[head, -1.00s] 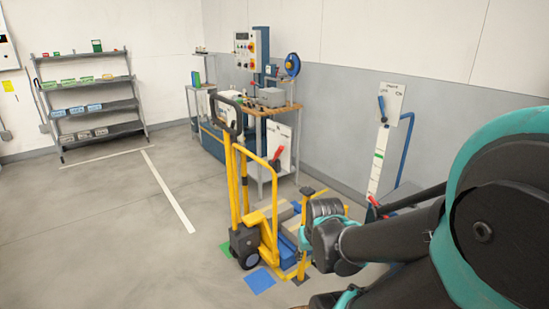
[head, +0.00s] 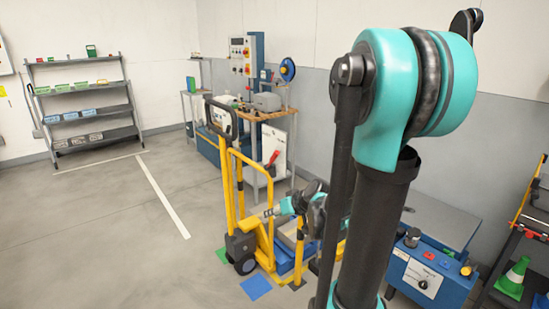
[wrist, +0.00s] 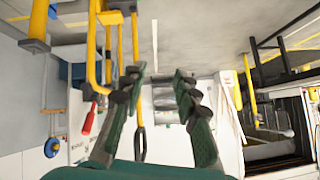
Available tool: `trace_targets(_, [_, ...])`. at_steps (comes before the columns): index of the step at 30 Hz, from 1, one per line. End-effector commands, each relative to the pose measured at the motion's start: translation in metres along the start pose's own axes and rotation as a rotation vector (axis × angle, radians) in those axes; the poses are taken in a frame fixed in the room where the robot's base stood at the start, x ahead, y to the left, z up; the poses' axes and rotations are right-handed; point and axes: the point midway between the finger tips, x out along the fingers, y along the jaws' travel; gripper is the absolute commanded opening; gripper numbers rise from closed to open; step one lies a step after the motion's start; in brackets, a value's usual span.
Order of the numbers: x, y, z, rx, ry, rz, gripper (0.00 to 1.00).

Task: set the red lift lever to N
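A red lever (head: 272,158) sits on a white panel (head: 280,140) beside the workbench, behind the yellow hand truck. It leans, its upper end to the right. The lever also shows in the wrist view (wrist: 89,121), left of my fingers and apart from them. The position letters are too small to read, so I cannot tell its setting. My gripper (wrist: 158,92) is open, with nothing between its two dark green fingers. In the head view my arm hides part of the scene, and the fingertips are not clear.
A yellow hand truck (head: 238,200) stands in front of the bench (head: 262,117). A blue cabinet (head: 430,278) with a dial stands at the right, near a green cone (head: 513,277). A shelf rack (head: 84,98) is at the far left. The floor at left is clear.

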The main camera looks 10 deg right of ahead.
Motion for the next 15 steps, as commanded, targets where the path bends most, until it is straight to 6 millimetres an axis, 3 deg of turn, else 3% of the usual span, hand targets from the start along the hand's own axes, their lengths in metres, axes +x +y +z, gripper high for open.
trace_targets(1, [0.008,0.008,-0.019,-0.011,0.057,-0.018,0.31])
trace_targets(6, [0.026,0.037,-0.075,-0.06,0.263,-0.053,0.31])
trace_targets(12, [0.037,0.089,-0.126,-0.099,0.504,-0.024,0.31])
trace_targets(15, [0.038,0.116,-0.142,-0.11,0.604,0.01,0.31])
